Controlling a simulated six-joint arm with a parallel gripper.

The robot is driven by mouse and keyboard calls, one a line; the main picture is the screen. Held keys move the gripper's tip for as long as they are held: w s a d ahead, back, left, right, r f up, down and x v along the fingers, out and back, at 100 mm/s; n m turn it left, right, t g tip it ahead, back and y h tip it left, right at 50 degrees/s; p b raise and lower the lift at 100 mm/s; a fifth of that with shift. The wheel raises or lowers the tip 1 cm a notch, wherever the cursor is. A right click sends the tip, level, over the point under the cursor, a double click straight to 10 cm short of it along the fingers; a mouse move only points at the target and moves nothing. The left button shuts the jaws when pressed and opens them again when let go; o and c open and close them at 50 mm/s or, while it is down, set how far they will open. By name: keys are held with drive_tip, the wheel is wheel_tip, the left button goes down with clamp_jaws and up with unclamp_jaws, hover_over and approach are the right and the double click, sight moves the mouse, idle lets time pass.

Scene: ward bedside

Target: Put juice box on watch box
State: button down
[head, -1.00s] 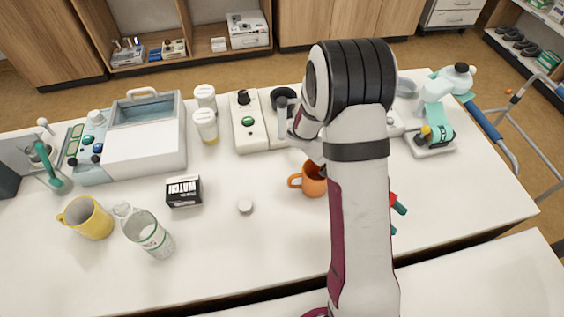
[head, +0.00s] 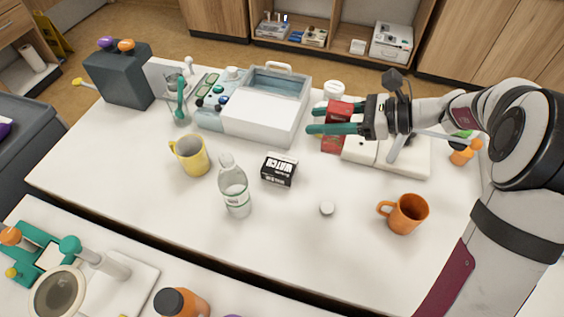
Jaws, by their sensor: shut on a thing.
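The juice box (head: 334,144) is red and upright in the head view, at the upper middle right. My gripper (head: 322,120) reaches in from the right with its teal fingers around the box, shut on it. The fingers hide part of the box. It appears held above the table, though its exact height is hard to tell. The watch box (head: 279,170) is a small black and white box marked WATCH. It lies on the white table, below and to the left of my gripper, with nothing on top of it.
A clear bottle (head: 235,190) and a yellow mug (head: 190,155) stand left of the watch box.

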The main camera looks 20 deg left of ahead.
drive_tip(key=a+f, duration=0.3)
drive_tip(key=a, duration=0.1)
drive_tip(key=a+f, duration=0.7)
drive_tip(key=shift+s+a+f, duration=0.15)
drive_tip(key=shift+a+f, duration=0.15)
drive_tip(key=shift+a, duration=0.1)
drive_tip(key=shift+c, duration=1.8)
unclamp_jaws()
drive_tip(key=shift+f, duration=0.1)
